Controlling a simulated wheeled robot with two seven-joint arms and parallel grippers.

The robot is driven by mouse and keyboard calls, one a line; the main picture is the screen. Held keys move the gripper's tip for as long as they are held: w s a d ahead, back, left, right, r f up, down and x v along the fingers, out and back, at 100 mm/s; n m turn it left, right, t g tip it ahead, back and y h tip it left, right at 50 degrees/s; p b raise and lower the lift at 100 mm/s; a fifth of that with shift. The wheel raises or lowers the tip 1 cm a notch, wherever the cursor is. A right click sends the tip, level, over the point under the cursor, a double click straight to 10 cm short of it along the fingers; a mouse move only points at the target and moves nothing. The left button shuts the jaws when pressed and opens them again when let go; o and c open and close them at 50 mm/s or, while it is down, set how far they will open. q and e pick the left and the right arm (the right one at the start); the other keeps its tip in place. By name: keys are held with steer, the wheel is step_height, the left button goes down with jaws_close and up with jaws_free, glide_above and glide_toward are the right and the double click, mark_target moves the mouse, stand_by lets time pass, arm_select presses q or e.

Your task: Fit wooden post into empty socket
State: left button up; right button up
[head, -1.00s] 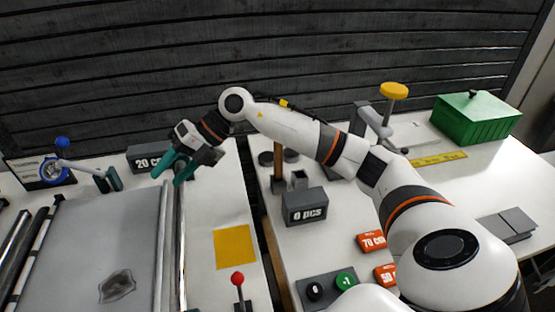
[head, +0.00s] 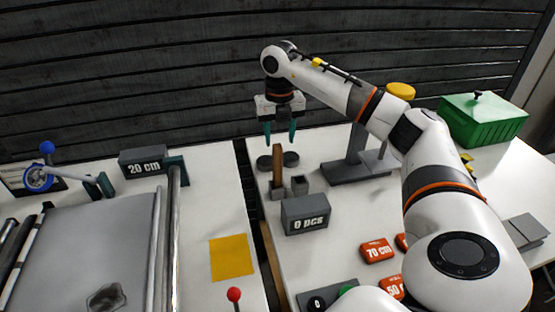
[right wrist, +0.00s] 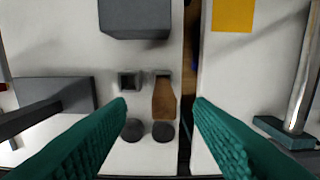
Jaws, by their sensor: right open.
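The wooden post (head: 278,168) stands upright in the left of two small grey sockets on the right table. The empty socket (head: 299,186) is just right of it. In the right wrist view the post (right wrist: 163,98) shows between my fingers, and the empty socket (right wrist: 130,80) is to its left, with a dark square opening. My right gripper (head: 280,143) is open and empty, with its fingers pointing down above the post's top. It also frames the post in the wrist view (right wrist: 160,102). No contact with the post is visible. My left gripper is out of view.
Two dark round discs (head: 264,162) lie behind the sockets. A grey "0 pcs" block (head: 305,214) stands in front of them. A grey stand (head: 357,165) is to the right. A gap separates this table from the left one, which has a yellow sheet (head: 231,257).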

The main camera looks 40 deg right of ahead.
mark_target(277, 145)
steer(key=f, duration=0.3)
steer(key=f+p, duration=0.1)
steer(key=f, duration=0.1)
steer(key=shift+w+f, duration=0.15)
steer(key=shift+w, duration=0.25)
jaws_close()
